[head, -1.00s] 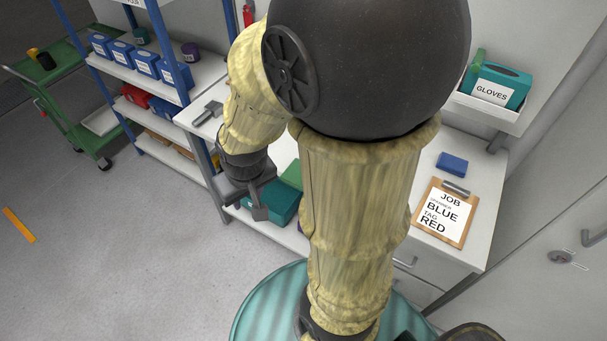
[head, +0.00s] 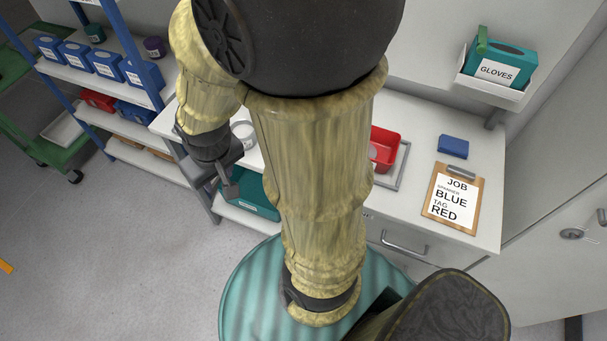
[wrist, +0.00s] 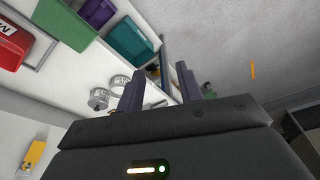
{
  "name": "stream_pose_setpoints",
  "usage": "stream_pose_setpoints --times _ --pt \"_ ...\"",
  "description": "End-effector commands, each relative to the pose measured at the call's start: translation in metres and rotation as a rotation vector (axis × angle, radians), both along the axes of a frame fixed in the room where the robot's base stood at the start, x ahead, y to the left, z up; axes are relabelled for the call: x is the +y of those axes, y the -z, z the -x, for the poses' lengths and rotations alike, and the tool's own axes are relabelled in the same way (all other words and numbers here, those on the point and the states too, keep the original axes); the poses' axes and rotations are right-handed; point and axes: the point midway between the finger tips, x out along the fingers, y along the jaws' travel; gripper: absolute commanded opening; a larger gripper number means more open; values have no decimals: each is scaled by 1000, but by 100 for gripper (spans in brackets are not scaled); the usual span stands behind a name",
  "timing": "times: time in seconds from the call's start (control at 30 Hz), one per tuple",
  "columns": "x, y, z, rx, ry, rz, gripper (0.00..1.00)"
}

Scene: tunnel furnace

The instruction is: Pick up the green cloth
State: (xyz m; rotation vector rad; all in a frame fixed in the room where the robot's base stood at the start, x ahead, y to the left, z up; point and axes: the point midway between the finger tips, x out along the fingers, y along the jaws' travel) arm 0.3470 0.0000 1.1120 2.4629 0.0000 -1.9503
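A narrow green piece (head: 483,40) shows at the left top of the teal gloves box; I cannot tell if it is the cloth. In the head view my gripper (head: 228,182) hangs at the left of my arm, near the bench's left end, well away from the gloves box. My arm hides the middle of the bench.
The gloves box (head: 503,64) sits in a white wall tray. The bench holds a red bin (head: 384,147), a blue block (head: 453,146) and a clipboard (head: 453,197). A teal bin (head: 257,197) stands below the bench. A blue-framed shelf (head: 146,95) stands left.

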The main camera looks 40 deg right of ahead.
Motion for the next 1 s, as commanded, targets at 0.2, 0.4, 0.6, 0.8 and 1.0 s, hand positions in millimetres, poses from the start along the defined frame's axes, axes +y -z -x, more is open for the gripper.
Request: stream_pose_setpoints --times 0.2,0.4,0.6,0.8,1.0 --pt "-2 1 -2 8 29 -6 64" --pt "-22 14 -14 87 328 -55 100" --pt "-62 36 -32 207 896 -84 100" --pt "-107 55 -45 264 1487 -36 100" --pt "-153 64 -54 217 2058 69 100"
